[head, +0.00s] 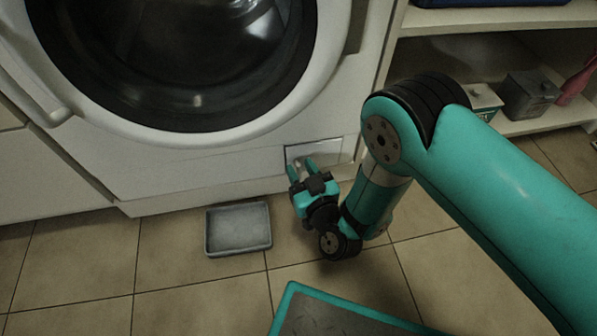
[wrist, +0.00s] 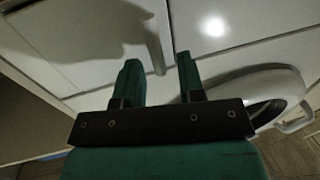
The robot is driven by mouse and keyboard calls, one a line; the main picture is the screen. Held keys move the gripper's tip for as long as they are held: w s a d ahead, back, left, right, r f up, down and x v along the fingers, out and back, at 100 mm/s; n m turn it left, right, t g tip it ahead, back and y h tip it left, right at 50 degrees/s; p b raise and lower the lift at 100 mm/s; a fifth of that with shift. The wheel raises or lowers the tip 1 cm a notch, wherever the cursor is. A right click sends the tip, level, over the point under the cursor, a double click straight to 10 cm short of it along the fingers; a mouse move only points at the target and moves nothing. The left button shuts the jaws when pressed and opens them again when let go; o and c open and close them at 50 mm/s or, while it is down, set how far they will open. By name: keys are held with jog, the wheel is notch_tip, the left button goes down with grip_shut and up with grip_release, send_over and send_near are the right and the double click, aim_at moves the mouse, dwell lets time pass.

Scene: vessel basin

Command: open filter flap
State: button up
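The filter flap (head: 328,152) is a small pale rectangular panel low on the right of the white washing machine front (head: 190,172). A dark patch lies along its left part, and I cannot tell whether this is shadow or a gap. My gripper (head: 303,163) is in front of the flap's left part and hides some of it. Its two green fingers stand apart with nothing seen between them. In the wrist view my gripper (wrist: 160,72) is open, facing pale panels with a shadow between the fingertips. I cannot tell whether the fingers touch the flap.
A grey shallow tray (head: 238,250) lies on the tiled floor left of my gripper. The round washer door (head: 190,130) is above, also visible in the wrist view (wrist: 290,84). An open shelf (head: 530,122) with small boxes stands to the right. Floor left of the tray is clear.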

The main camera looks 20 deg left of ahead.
jog(key=shift+x, duration=0.8)
jog(key=shift+r, duration=0.1)
jog(key=shift+c, duration=0.2)
grip_shut()
jog(key=shift+s, duration=0.1)
